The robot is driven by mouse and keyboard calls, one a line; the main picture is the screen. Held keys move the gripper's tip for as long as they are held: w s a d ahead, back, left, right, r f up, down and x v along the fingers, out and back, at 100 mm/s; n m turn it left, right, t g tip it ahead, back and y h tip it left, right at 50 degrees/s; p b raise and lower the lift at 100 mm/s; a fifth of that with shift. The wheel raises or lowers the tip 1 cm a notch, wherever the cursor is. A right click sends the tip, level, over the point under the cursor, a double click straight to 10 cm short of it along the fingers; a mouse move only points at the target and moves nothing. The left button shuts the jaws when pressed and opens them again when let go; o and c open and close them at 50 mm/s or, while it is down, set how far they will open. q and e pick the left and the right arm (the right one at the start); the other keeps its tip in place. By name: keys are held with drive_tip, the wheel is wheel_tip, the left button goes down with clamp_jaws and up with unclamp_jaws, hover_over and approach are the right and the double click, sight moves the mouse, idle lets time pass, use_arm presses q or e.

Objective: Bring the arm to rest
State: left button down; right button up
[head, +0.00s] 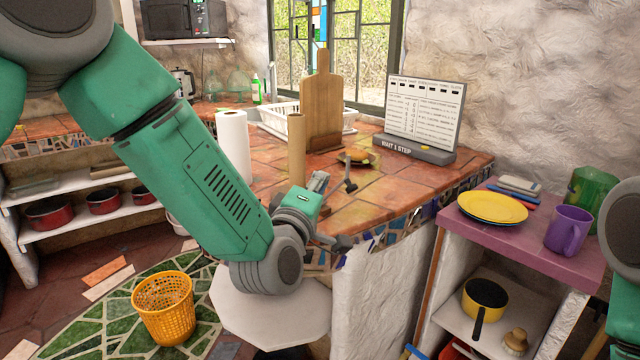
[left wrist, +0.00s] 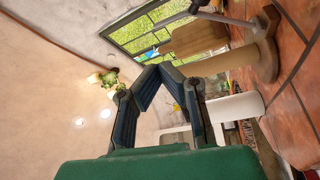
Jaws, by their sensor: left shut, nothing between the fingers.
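My left arm comes in from the upper left of the head view and bends at a grey joint in front of the counter's edge.
A paper roll (head: 233,145), brown tube (head: 297,150), cutting board (head: 321,105) and sign (head: 425,110) stand on the counter. A stool (head: 270,315) and yellow basket (head: 164,308) are below. A purple-topped shelf (head: 510,228) holds plates (head: 492,207) and a mug (head: 567,230).

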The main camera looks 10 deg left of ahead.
use_arm(q)
drive_tip(key=s+a+f+m+g, duration=0.25)
drive_tip(key=s+f, duration=0.25)
drive_tip(key=f, duration=0.5)
drive_tip(key=s+a+f+m+g, duration=0.25)
drive_tip(key=s+f+g, duration=0.2)
drive_tip(key=f, duration=0.45)
drive_tip(key=s+a+f+m+g, duration=0.25)
drive_tip(key=s+f, duration=0.25)
drive_tip(key=f, duration=0.5)
drive_tip(key=s+a+f+m+g+y, duration=0.1)
drive_tip(key=s+a+f+m+g, duration=0.1)
drive_tip(key=s, duration=0.6)
drive_tip(key=s+a+f+m+g+y, duration=0.1)
drive_tip(key=s+a+f+g, duration=0.3)
drive_tip(key=s, duration=0.5)
drive_tip(key=s+a+f+m+g+y, duration=0.1)
drive_tip(key=s+a+f+m+g, duration=0.2)
drive_tip(key=s, duration=0.6)
wheel_tip(320, 180, down, 2)
drive_tip(key=shift+s+f, duration=0.1)
drive_tip(key=shift+s, duration=0.15)
use_arm(e)
drive_tip(key=shift+w+d+f, duration=0.1)
drive_tip(key=shift+w+d, duration=0.1)
use_arm(q)
drive_tip(key=shift+w+g, duration=0.15)
drive_tip(key=shift+g, duration=0.1)
